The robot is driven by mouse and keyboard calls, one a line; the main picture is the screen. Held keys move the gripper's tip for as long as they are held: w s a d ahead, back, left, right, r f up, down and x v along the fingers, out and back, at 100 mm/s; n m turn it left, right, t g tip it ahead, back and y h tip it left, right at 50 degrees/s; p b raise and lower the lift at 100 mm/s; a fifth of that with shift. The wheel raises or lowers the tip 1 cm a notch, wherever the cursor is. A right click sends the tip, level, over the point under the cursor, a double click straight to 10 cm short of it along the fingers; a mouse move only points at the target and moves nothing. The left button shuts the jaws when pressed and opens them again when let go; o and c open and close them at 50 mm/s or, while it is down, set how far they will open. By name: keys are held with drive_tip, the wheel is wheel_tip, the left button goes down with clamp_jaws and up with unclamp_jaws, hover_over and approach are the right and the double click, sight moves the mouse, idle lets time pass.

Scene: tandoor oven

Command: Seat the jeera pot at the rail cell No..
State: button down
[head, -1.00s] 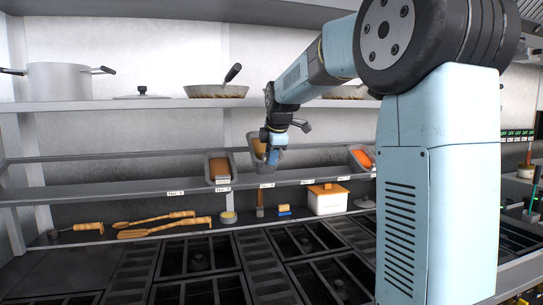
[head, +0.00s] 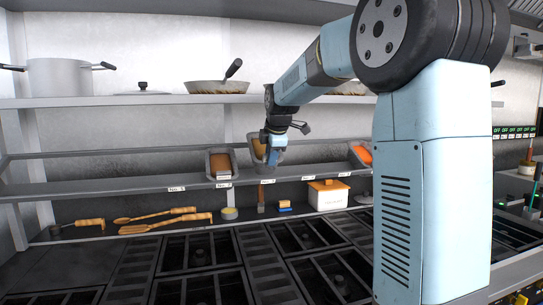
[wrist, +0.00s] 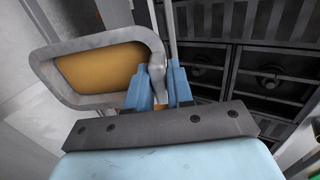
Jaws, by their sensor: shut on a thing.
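My gripper (head: 274,156) is shut on the wall of a grey metal pot (head: 252,143) with a yellow-brown filling, taken to be the jeera pot. The wrist view shows the pot (wrist: 50,77) left of the blue fingers (wrist: 160,90), which pinch its near end. The pot is at the labelled rail (head: 110,188), between two other pots and above a middle label (head: 267,181). The gripper partly hides it, and I cannot tell whether it touches the rail. The label numbers are too small to read.
A pot with orange-brown filling (head: 221,163) stands close on the left along the rail. Another with orange filling (head: 361,153) is to the right, partly behind my arm. Below are wooden tools (head: 165,223), a white box with an orange lid (head: 327,195) and burner grates (head: 200,250).

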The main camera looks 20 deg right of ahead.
sight(269, 168)
drive_tip(key=shift+x, duration=2.8)
idle(0.6)
drive_tip(key=c, duration=0.9)
unclamp_jaws()
drive_tip(key=shift+f, duration=0.1)
drive_tip(key=shift+s, duration=0.1)
drive_tip(key=v, duration=0.8)
idle(0.3)
